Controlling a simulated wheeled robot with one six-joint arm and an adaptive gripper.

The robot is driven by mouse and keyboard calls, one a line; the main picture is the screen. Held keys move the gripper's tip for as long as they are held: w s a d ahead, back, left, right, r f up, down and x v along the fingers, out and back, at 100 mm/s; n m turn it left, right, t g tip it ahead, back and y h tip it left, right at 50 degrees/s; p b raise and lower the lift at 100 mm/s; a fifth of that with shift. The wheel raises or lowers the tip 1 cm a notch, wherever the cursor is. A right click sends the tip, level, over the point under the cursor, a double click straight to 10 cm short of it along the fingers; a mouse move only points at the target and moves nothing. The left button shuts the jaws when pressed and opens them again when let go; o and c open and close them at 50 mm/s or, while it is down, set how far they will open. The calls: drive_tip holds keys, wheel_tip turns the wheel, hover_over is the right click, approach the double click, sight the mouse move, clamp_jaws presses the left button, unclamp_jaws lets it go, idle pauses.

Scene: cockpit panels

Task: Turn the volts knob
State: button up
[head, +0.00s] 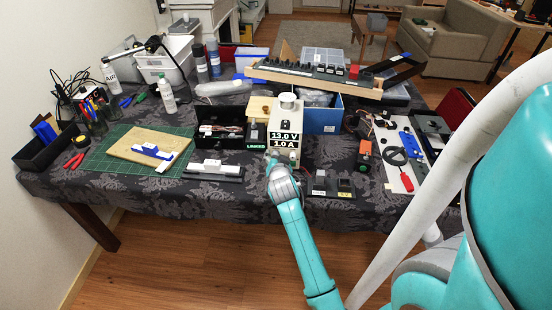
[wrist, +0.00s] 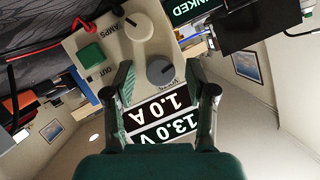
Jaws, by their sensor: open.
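The power supply (head: 286,118) stands on the table in the head view, its display reading 13.0 V and 1.0 A. In the wrist view its panel (wrist: 113,38) appears upside down. The grey knob (wrist: 160,72) beside the displays shows there; its label is too small to read. A pale knob (wrist: 137,27) sits by the AMPS label, next to a green OUT button (wrist: 90,54). My gripper (wrist: 167,82) is open, with one finger on each side of the grey knob in the picture. I cannot tell whether they touch it. In the head view my gripper hides the lower panel.
An orange-fronted device (head: 364,150) and a white board with tools (head: 392,172) are farther right.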

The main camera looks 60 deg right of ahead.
clamp_jaws()
drive_tip(key=shift+w+n, duration=0.1)
drive_tip(key=shift+n, duration=0.2)
drive_tip(key=n+g, duration=0.2)
drive_tip(key=shift+w+a+r+n+h, duration=0.1)
drive_tip(key=shift+w+n+h, duration=0.05)
drive_tip(key=shift+n+h, duration=0.15)
drive_tip(key=shift+n+g, duration=0.7)
drive_tip(key=shift+n, duration=0.2)
drive_tip(key=n+g+h, duration=0.1)
drive_tip(key=n, duration=0.1)
drive_tip(key=n+g+h, duration=0.1)
drive_tip(key=n, duration=0.1)
drive_tip(key=shift+w+a+g, duration=0.1)
drive_tip(key=shift+w+g, duration=0.1)
drive_tip(key=shift+g, duration=0.1)
unclamp_jaws()
